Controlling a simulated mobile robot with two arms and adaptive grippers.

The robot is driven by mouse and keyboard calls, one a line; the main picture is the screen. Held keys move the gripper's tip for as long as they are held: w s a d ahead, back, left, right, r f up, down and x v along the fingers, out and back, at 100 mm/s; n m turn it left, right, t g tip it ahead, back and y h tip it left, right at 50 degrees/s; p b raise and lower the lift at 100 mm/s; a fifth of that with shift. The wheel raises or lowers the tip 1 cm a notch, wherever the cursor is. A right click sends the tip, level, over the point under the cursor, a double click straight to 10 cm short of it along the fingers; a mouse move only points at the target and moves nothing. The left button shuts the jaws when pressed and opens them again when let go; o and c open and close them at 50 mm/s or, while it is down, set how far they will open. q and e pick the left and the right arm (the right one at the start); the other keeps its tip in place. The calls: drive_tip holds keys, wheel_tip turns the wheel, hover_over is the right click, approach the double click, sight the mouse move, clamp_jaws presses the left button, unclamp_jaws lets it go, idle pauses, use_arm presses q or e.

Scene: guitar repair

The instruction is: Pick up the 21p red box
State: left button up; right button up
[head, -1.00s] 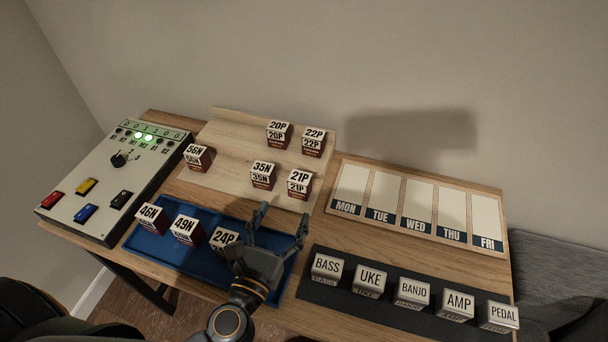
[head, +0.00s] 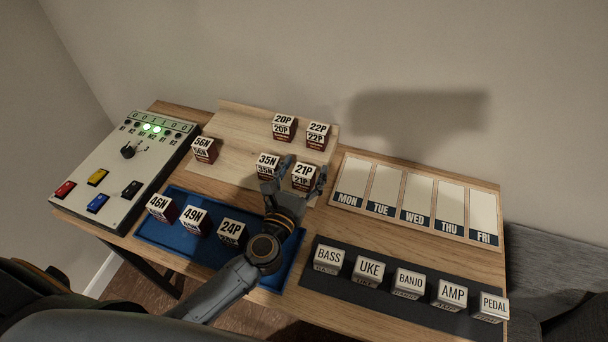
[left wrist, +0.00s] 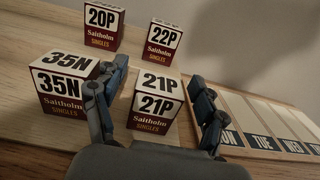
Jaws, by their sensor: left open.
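The 21P red box (head: 303,176) has a white top and dark red sides. It stands upright on the pale wooden board (head: 232,133), at the board's front right. In the left wrist view the 21P box (left wrist: 155,103) sits between the two fingers of my left gripper (left wrist: 160,106). In the head view my left gripper (head: 294,184) is open at the near side of the box, one finger on each side. The left finger is close to the 35N box (head: 267,164); I cannot tell whether they touch. My right gripper is not in view.
The 20P box (head: 284,127) and 22P box (head: 317,135) stand behind. The 56N box (head: 204,149) is at the left. A blue tray (head: 160,236) holds several boxes. A weekday board (head: 416,201) and labelled blocks (head: 408,283) are at the right.

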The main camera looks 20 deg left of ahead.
use_arm(q)
drive_tip(key=c, duration=1.4)
drive_tip(key=shift+o, duration=0.2)
drive_tip(key=shift+r, duration=0.1)
